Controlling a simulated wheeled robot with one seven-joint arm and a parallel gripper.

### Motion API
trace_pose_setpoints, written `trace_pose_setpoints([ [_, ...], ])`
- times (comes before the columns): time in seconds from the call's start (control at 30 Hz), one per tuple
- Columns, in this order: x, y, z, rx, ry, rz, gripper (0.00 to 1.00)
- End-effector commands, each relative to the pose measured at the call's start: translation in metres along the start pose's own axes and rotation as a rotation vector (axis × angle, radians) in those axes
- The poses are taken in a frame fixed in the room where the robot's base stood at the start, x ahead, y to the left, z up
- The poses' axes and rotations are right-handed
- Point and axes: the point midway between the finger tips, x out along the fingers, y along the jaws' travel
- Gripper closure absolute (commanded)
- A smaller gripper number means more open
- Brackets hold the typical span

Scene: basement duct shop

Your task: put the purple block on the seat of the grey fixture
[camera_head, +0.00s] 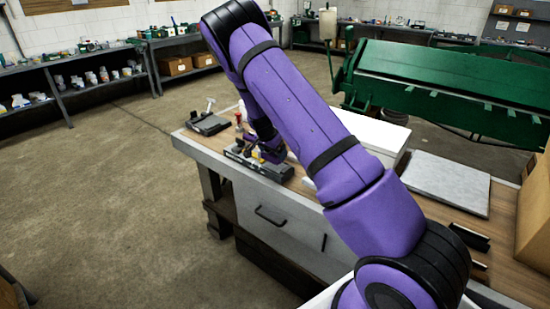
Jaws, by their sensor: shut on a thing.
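My gripper (266,150) is at the end of my purple arm, low over the left part of the workbench. It is shut on a small dark purple thing that looks like the purple block; its outline blends with the gripper and is mostly hidden. A long, low dark grey fixture (258,167) lies on the bench near the front edge, directly under and beside the gripper. A small yellow part shows by the fixture's left end. The seat is hard to make out, and I cannot tell whether the block touches it.
The wooden workbench (205,150) also holds a dark vise-like tool (208,123), a red-topped item (238,118), a white box (385,132) and a grey slab (447,184). A cardboard box (535,215) stands at right. A green machine (440,80) is behind. Open floor lies left.

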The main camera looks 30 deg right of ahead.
Motion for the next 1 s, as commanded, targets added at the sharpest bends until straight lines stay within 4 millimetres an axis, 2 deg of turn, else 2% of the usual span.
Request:
trace_pose_setpoints([
  [0.23, 0.007, 0.001, -0.014, 0.003, 0.001, 0.0, 0.53],
  [0.47, 0.036, 0.001, 0.001, -0.001, 0.0, 0.0, 0.53],
  [0.83, 0.04, 0.0, 0.003, 0.0, 0.001, -0.001, 0.53],
  [0.87, 0.04, 0.001, 0.003, -0.001, 0.001, -0.001, 0.09],
  [0.9, 0.04, 0.0, 0.003, 0.0, 0.001, -0.001, 0.0],
  [1.0, 0.04, 0.001, 0.003, 0.0, 0.0, -0.001, 0.0],
])
